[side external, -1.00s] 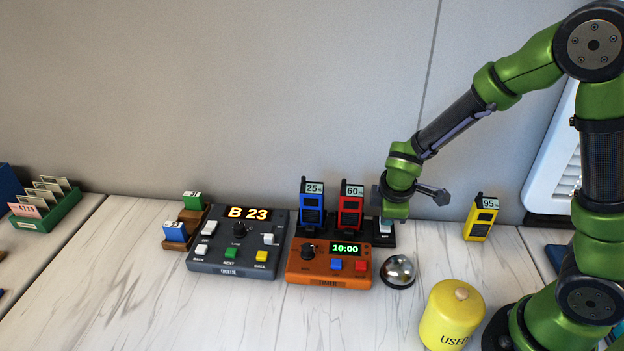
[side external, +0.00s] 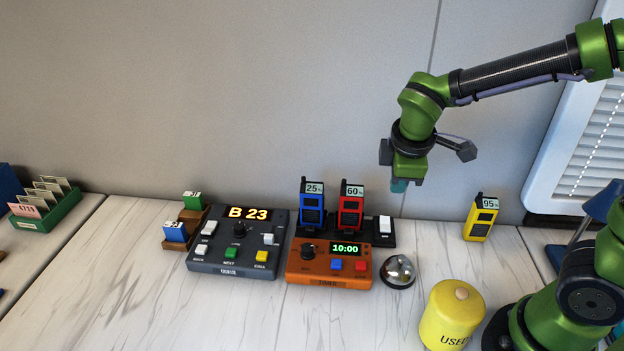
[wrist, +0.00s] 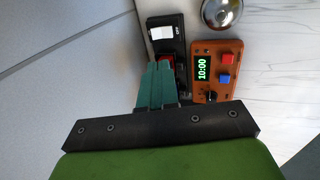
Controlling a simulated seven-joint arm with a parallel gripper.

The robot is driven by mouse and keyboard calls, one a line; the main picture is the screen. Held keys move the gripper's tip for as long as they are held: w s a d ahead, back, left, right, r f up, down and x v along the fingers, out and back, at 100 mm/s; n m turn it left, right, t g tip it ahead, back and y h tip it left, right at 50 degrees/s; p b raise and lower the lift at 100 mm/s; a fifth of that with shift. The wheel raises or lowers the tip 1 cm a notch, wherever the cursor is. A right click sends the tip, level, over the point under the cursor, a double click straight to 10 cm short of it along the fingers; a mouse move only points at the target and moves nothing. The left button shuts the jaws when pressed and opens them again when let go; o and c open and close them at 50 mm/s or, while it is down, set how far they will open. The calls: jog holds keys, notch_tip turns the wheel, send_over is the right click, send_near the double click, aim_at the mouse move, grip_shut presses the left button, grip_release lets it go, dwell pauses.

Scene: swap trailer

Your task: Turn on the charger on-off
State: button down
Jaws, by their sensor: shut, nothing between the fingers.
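The charger (side external: 342,233) is a black base at the back of the table. A blue device reading 25% (side external: 312,207) and a red device reading 60% (side external: 351,208) stand in it. Its white on-off rocker switch (side external: 386,225) is at its right end; the switch also shows in the wrist view (wrist: 161,33). I cannot read the switch's state for certain. My gripper (side external: 399,186) is shut and empty, above and slightly right of the switch, clear of it. In the wrist view its teal fingertips (wrist: 156,84) are together and partly hide the charger and the red device.
An orange timer reading 10:00 (side external: 328,268) stands in front of the charger, with a metal bell (side external: 398,271) to its right. A grey B 23 console (side external: 238,260) is left. A yellow device (side external: 481,218) and a yellow USED container (side external: 452,315) stand right.

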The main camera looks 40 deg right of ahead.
jog(key=shift+w+d+r, duration=0.15)
jog(key=shift+w+d, duration=0.3)
jog(key=shift+w, duration=0.05)
send_near(385, 217)
jog(key=x, duration=0.5)
jog(key=shift+s+f, duration=0.1)
jog(key=shift+f, duration=0.1)
jog(key=shift+w+d+f, duration=0.2)
jog(key=shift+w+f, duration=0.05)
jog(key=shift+f, duration=0.4)
